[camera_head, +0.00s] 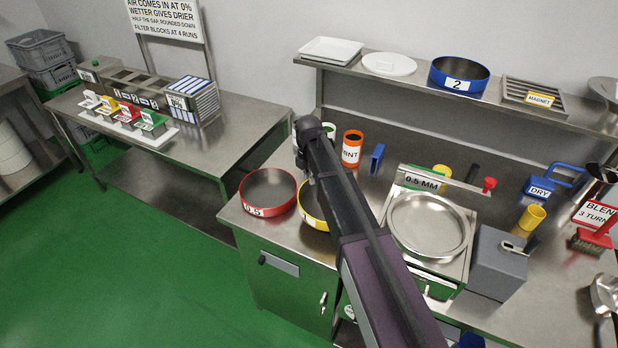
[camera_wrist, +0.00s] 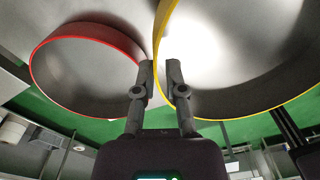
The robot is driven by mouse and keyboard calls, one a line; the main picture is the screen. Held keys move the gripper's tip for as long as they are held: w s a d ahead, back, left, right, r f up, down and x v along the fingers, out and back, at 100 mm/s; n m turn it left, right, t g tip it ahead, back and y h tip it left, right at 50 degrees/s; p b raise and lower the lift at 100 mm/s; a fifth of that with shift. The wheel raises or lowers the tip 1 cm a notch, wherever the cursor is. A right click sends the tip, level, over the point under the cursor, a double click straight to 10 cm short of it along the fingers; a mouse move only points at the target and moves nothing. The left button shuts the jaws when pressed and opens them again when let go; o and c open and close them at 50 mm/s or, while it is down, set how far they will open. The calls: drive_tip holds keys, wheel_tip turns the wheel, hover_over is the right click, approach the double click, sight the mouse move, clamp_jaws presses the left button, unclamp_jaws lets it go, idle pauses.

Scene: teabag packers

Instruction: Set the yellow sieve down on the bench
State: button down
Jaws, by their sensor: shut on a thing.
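The yellow sieve (camera_head: 306,206) is a round ring at the bench's left end, partly hidden behind my arm in the head view. In the wrist view its yellow rim and grey inside (camera_wrist: 240,98) fill the upper right. My gripper (camera_wrist: 159,75) is shut on the near left edge of its wall. The sieve looks level and is at or close to the bench (camera_head: 236,214); I cannot tell whether it touches. In the head view my fingertips are hidden by the arm.
A round steel pan (camera_head: 428,224) on a 0.5 MM unit stands to the right. An orange canister (camera_head: 351,150) is behind.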

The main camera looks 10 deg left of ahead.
sight(309, 188)
drive_tip(key=shift+f+b, duration=2.5)
drive_tip(key=shift+f, duration=0.3)
drive_tip(key=shift+f, duration=0.25)
drive_tip(key=c, duration=0.6)
unclamp_jaws()
drive_tip(key=shift+c, duration=0.2)
drive_tip(key=o, duration=0.6)
drive_tip(key=shift+o, duration=0.2)
drive_tip(key=shift+r+p, duration=4.8)
drive_tip(key=shift+r, duration=0.25)
